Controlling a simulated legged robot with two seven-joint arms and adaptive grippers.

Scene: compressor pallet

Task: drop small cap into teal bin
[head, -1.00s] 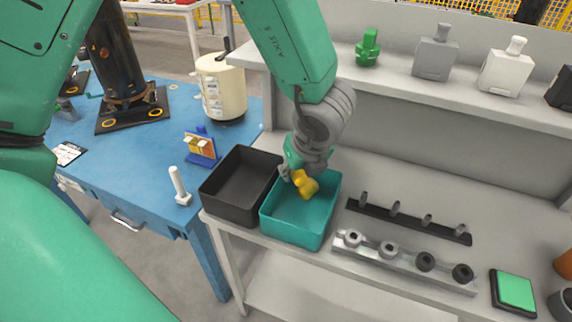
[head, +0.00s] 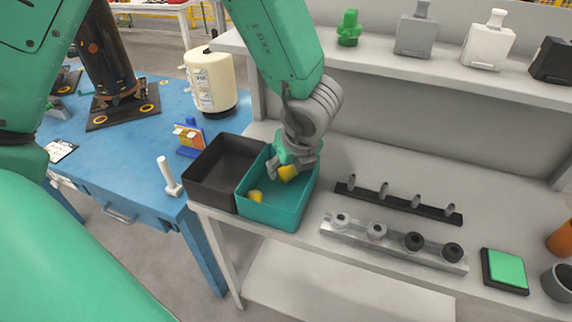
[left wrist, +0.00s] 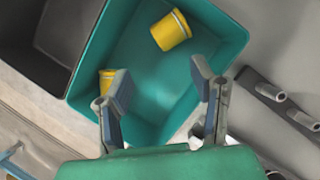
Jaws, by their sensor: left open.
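The teal bin (head: 270,215) stands on the grey bench, right beside a black bin. My left gripper (head: 287,167) is over the teal bin, pointing down with its fingers apart. In the left wrist view my fingers (left wrist: 160,85) are spread, with only the teal bin's inside between them. Two yellow caps are in the teal bin. One (left wrist: 171,31) lies on its side beyond the fingertips. The other (left wrist: 106,80) is partly hidden by the left finger. In the head view one yellow cap (head: 255,196) is near the front left and another (head: 288,173) shows just under the gripper.
The black bin (head: 218,178) looks empty. A metal rail with several round knobs (head: 395,243) and a dark rail with pegs (head: 400,203) lie to the right. A shelf with small bottles runs above. A green pad (head: 505,268) lies at far right.

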